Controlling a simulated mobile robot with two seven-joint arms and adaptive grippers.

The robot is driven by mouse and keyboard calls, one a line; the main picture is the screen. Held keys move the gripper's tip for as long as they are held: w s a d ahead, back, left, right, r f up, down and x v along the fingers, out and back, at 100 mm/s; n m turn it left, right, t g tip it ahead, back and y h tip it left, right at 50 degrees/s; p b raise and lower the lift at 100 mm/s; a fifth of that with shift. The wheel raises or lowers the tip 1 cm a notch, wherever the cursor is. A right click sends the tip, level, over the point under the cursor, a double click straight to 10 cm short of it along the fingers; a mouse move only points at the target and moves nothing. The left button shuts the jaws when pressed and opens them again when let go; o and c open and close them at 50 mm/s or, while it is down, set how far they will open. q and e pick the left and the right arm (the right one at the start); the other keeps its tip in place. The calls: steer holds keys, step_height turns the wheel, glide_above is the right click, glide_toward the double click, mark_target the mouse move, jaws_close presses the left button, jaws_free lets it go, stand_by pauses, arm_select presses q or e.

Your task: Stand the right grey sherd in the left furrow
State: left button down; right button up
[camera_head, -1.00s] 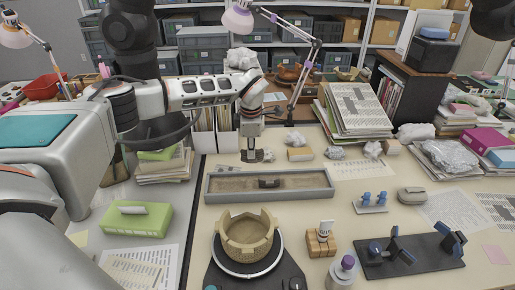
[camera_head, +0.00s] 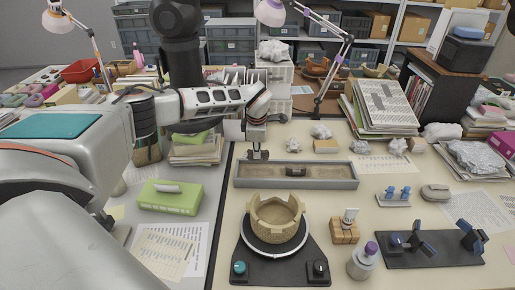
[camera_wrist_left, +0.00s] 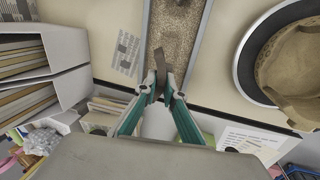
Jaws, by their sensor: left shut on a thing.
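My left gripper (camera_wrist_left: 161,94) is shut on a thin grey-brown sherd (camera_wrist_left: 160,64), which sticks out past the fingertips in the left wrist view. In the head view this gripper (camera_head: 257,154) points down behind the left part of a long grey sand tray (camera_head: 240,181); the held sherd is too small to make out there. The tray (camera_wrist_left: 205,22) also shows in the wrist view, beyond the fingertips. A dark sherd (camera_head: 296,171) is in the sand near the middle of the tray. I cannot make out the furrows. My right gripper is not in view.
A tan broken bowl (camera_head: 275,215) sits on a round turntable in front of the tray. A wooden block (camera_head: 344,232), a bottle (camera_head: 363,262) and a black stand (camera_head: 430,251) are to its right. Crumpled paper (camera_head: 321,131) lies behind the tray. A green box (camera_head: 171,199) is at left.

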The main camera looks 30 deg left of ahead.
mark_target(257, 161)
arm_select(q)
steer(key=shift+f+b, duration=0.75)
steer(key=shift+f, duration=0.05)
steer(key=shift+f+b, duration=1.35)
steer(key=shift+f, duration=0.15)
steer(key=shift+x, duration=0.95)
steer(key=shift+s+d+f+b, duration=0.1)
steer(key=shift+s+f+b, duration=0.1)
steer(key=shift+f+b, duration=0.1)
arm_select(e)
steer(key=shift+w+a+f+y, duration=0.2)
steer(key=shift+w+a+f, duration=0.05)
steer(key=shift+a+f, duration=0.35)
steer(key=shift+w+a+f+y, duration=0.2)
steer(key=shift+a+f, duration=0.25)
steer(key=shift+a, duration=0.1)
arm_select(q)
steer(key=shift+f, duration=0.15)
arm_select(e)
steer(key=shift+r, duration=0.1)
